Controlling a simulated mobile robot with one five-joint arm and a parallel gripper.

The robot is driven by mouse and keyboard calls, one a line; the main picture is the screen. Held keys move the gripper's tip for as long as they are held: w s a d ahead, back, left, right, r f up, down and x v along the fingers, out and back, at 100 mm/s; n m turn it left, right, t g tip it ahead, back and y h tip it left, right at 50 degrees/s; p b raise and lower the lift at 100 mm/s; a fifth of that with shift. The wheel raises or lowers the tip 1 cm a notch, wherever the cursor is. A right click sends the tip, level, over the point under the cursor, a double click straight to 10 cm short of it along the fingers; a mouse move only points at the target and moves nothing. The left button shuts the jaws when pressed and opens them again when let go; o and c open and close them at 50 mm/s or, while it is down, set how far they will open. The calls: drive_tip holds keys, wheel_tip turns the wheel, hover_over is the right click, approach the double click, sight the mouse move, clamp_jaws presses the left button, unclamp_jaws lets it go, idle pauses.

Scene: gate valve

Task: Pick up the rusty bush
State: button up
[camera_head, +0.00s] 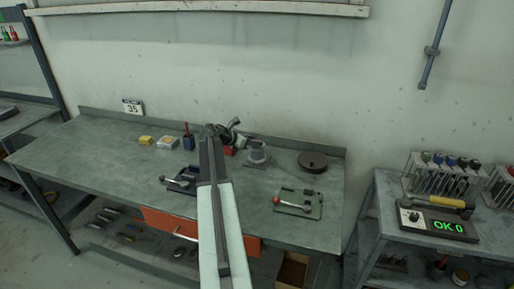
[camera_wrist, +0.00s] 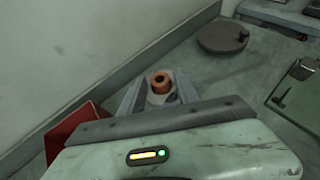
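The rusty bush (camera_wrist: 160,81) is a short orange-brown ring with a dark hole. In the wrist view it sits upright in or on a grey metal stand (camera_wrist: 183,90), just beyond my gripper's dark front bar. The stand also shows in the head view (camera_head: 257,158), where the bush is too small to make out. My gripper (camera_head: 233,130) is at the end of my outstretched arm, left of the stand and apart from it. Its fingers cannot be made out clearly, and nothing shows held in it.
A round dark disc (camera_head: 312,161) lies right of the stand. A green plate with a red-knobbed lever (camera_head: 298,203) lies nearer the front. A red object (camera_wrist: 62,130) is left of the stand. The wall is close behind. The bench's left part (camera_head: 90,153) is clear.

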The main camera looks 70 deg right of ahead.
clamp_jaws()
drive_tip(key=shift+r+p, duration=0.6)
wheel_tip(320, 180, up, 3)
drive_tip(key=p, duration=0.3)
drive_tip(key=shift+w+a, duration=0.1)
drive_tip(key=w+a, duration=1)
drive_tip(key=a, duration=0.1)
drive_tip(key=shift+w+a+r+p, duration=0.3)
drive_tip(key=shift+a+r+p, duration=0.05)
drive_tip(key=shift+r+p, duration=0.05)
